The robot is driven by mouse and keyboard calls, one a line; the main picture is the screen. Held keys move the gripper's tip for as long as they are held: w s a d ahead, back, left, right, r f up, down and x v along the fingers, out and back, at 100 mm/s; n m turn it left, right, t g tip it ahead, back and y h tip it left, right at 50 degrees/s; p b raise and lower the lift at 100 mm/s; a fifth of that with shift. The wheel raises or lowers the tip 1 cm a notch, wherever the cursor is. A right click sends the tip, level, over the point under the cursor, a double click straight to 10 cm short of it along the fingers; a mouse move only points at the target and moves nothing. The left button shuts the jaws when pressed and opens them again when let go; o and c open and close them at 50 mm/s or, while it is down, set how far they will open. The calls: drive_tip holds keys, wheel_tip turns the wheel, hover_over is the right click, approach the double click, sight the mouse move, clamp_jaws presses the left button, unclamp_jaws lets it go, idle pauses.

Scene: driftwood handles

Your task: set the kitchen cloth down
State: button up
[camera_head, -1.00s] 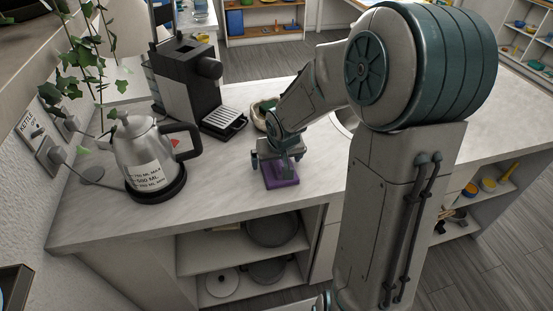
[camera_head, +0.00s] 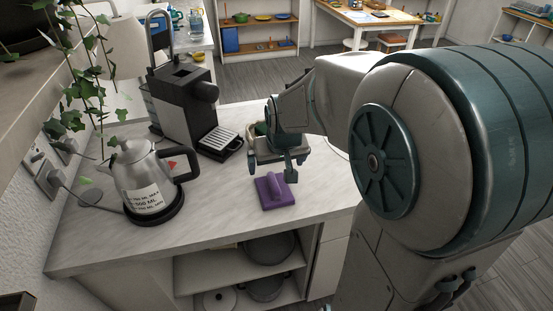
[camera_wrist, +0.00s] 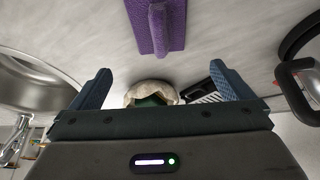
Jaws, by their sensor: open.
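The purple kitchen cloth (camera_head: 274,190) lies on the pale countertop (camera_head: 225,200), with a raised ridge along its middle. It also shows at the top of the wrist view (camera_wrist: 152,30). My gripper (camera_head: 272,177) is above and just behind the cloth in the head view, apart from it. In the wrist view its two blue fingers (camera_wrist: 162,88) are spread wide with nothing between them that they touch.
A steel kettle (camera_head: 146,180) stands on the left of the counter, and a coffee machine (camera_head: 187,105) stands behind it. A beige bowl with something green inside (camera_wrist: 150,95) is close to my gripper. A sink basin (camera_wrist: 35,85) lies on the other side. The counter in front of the kettle is clear.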

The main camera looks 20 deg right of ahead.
drive_tip(key=s+r, duration=0.4)
drive_tip(key=s, duration=1.3)
drive_tip(key=shift+s+g, duration=0.25)
drive_tip(key=shift+g, duration=0.15)
drive_tip(key=shift+d+r, duration=0.1)
